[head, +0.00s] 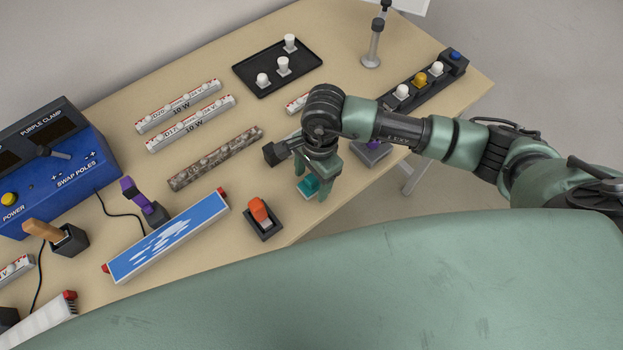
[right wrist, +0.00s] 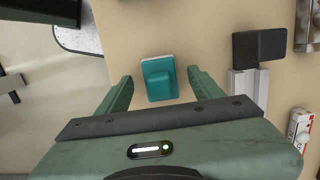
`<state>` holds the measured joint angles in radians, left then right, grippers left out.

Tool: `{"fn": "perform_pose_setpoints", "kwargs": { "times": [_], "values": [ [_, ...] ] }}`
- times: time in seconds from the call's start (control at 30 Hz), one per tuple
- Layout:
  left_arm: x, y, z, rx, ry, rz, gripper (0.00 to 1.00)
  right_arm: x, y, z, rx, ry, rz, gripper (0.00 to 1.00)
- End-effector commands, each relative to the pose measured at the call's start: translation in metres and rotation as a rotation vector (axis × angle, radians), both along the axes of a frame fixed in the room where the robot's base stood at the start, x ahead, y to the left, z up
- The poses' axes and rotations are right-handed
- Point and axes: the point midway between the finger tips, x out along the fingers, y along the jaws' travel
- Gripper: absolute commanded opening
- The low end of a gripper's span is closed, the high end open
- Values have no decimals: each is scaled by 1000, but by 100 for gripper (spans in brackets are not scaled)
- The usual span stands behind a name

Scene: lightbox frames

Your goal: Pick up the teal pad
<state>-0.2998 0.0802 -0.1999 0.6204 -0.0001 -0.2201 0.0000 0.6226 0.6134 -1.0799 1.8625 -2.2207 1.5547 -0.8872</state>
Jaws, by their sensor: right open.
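The teal pad (head: 307,187) lies on the table near its front edge in the head view, partly hidden by my right gripper. In the right wrist view the teal pad (right wrist: 158,79) shows whole, a teal block on a thin pale base. My right gripper (head: 312,190) points down over it. In the right wrist view the fingers of my right gripper (right wrist: 160,82) are apart, one on each side of the pad, with gaps between; nothing is held. My left gripper is not in view.
An orange rocker switch (head: 259,212) stands left of the pad, and a brown speckled bar (head: 215,158) lies behind it. A black-headed post (right wrist: 259,47) is close by in the wrist view. A black tray (head: 262,78) with white pegs lies farther back.

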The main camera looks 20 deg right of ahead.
Motion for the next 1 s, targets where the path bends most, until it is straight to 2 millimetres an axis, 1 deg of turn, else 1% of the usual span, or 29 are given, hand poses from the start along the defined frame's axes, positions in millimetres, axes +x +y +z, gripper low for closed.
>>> {"fn": "perform_pose_setpoints", "kwargs": {
  "times": [0.2,0.23,0.27,0.3,0.37,0.4,0.47,0.77,0.93,1.0],
  "values": [
    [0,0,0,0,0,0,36,0,0,-2,0,-1,0,66],
    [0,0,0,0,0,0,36,0,0,-2,0,-1,0,64],
    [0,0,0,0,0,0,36,0,0,-2,0,-1,0,55],
    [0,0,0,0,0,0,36,0,0,-2,0,-1,0,44],
    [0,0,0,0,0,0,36,0,0,-2,0,-1,0,27],
    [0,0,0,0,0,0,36,0,0,-2,0,-1,0,16],
    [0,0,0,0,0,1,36,0,0,-2,0,-1,-1,0],
    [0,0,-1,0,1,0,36,1,0,0,2,-1,-1,0],
    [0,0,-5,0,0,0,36,2,0,12,2,-5,-2,0],
    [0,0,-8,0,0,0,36,2,0,23,2,-7,0,0]
  ]
}}
